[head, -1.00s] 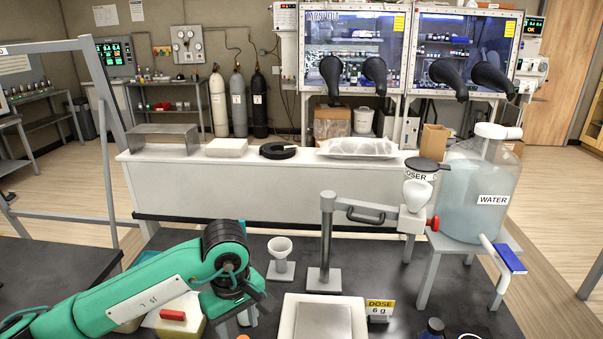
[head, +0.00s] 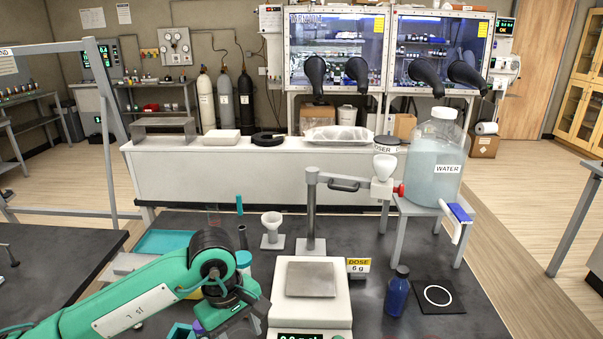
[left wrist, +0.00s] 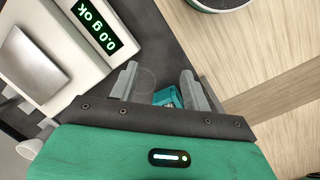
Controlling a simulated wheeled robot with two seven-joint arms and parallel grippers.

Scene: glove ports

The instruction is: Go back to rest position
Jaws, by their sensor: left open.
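My left arm comes in from the lower left of the head view, bent at a dark joint. Its gripper (head: 240,318) is low over the dark table, left of the balance (head: 310,318). In the left wrist view the two grey fingers (left wrist: 160,88) stand wide apart. No object is gripped between them. A small teal object (left wrist: 167,97) shows beyond the gap, partly hidden by the gripper body. The balance also shows in the left wrist view (left wrist: 60,62), its display reading 0.0 g ok. My right gripper is in neither view.
A blue bottle (head: 397,292) and a black mat with a white ring (head: 462,298) are right of the balance. A white funnel on a stand (head: 272,230), a doser post (head: 311,215) and a water jug (head: 435,160) stand behind. A teal tray (head: 163,243) lies behind my arm.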

